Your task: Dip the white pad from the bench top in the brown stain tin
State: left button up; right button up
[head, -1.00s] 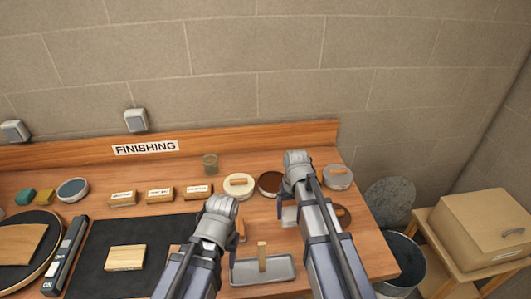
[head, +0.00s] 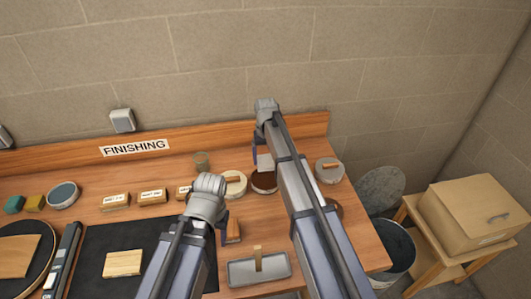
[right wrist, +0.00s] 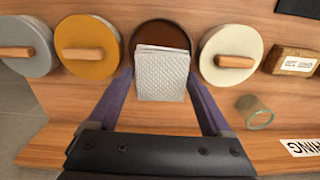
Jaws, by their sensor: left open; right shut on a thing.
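My right gripper (right wrist: 160,82) is shut on the white pad (right wrist: 160,84), a pale textured block, which also shows in the head view (head: 264,160). The pad is over the open brown stain tin (right wrist: 160,32); in the head view the tin's dark contents (head: 264,183) show just below the pad. In the right wrist view the pad covers the near part of the tin's opening. I cannot tell whether it touches the stain. My left gripper (head: 225,232) is open low over the bench, its fingers partly hidden by its own wrist.
A cream-lidded tin (right wrist: 230,55) and an orange-lidded tin (right wrist: 88,46) flank the brown tin. A grey-lidded tin (right wrist: 27,46) stands farther out. A small glass jar (right wrist: 254,112) is close to the right finger. A grey tray (head: 258,270) lies near the front edge.

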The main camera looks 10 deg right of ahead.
jog(key=shift+f+b, duration=0.2)
jog(key=shift+b, duration=0.1)
pick_arm(q)
notch_tip(320, 180, down, 9)
jog(key=b, duration=0.8)
jog(key=shift+r, duration=0.2)
pick_arm(e)
notch_tip(320, 180, down, 8)
jog(key=shift+f, duration=0.1)
pick_arm(q)
jog(key=shift+r, duration=0.15)
pick_arm(e)
jog(key=shift+r, duration=0.2)
pick_arm(q)
jog(key=shift+r+p, duration=1.4)
jog(key=shift+p, duration=0.1)
pick_arm(e)
jog(key=shift+r, duration=1.4)
notch_tip(320, 180, up, 5)
jog(key=p, duration=0.5)
pick_arm(q)
notch_tip(320, 180, up, 5)
